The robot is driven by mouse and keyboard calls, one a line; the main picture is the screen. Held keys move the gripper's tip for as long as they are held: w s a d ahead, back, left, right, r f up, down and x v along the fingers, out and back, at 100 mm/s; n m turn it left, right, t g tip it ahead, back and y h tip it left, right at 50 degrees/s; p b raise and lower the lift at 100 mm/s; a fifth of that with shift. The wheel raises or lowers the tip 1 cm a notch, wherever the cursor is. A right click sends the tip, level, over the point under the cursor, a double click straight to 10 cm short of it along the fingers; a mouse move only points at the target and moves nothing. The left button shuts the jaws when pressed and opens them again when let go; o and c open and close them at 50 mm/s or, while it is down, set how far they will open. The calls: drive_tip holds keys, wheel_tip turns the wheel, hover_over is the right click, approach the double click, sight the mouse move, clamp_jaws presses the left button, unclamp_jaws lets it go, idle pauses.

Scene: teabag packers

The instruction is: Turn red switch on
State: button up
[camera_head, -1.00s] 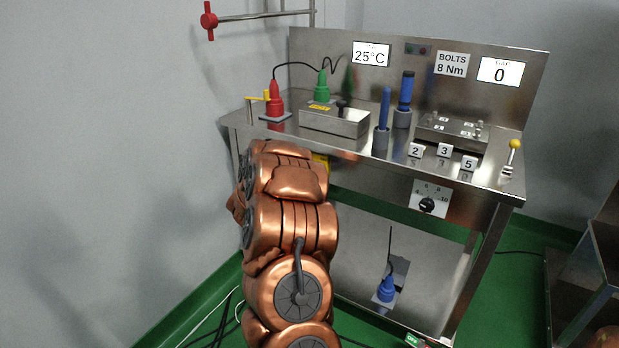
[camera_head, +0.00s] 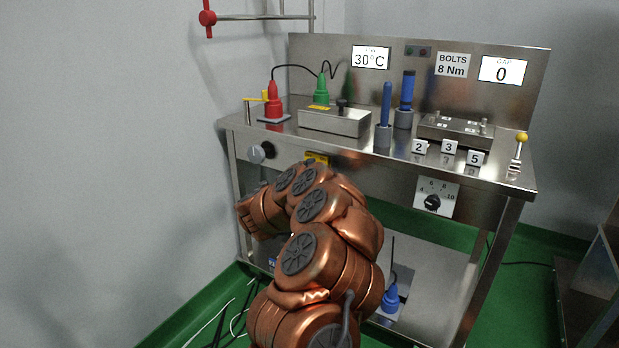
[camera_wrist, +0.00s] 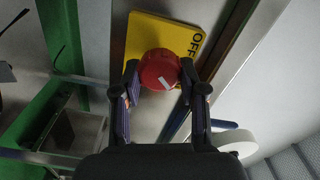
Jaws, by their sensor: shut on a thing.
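The red switch (camera_wrist: 160,69) is a round red knob with a white mark on it, in the upper middle of the wrist view. It sits on a yellow plate (camera_wrist: 139,32) with the word OFF at its right side. My gripper (camera_wrist: 160,80) is shut on the red knob, one finger on each side of it. The white mark lies tilted, not lined up straight with the OFF word. In the head view only a bit of the yellow plate (camera_head: 317,159) shows under the table top; my arm hides the knob and my gripper.
The steel table (camera_head: 345,154) carries a red cone (camera_head: 273,99), a green cone (camera_head: 321,91), a metal box (camera_head: 335,121) and blue tools (camera_head: 385,104). A dark knob (camera_head: 267,150) and a numbered dial (camera_head: 433,201) are on its front. A blue cone (camera_head: 390,299) stands below.

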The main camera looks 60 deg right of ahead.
drive_tip(key=shift+m, duration=0.3)
drive_tip(key=o, duration=1.1)
drive_tip(key=shift+o, duration=0.2)
drive_tip(key=shift+a, duration=0.15)
drive_tip(key=a, duration=1.1)
drive_tip(key=shift+s+a, duration=0.3)
drive_tip(key=shift+a, duration=0.1)
drive_tip(key=shift+w+r, duration=0.1)
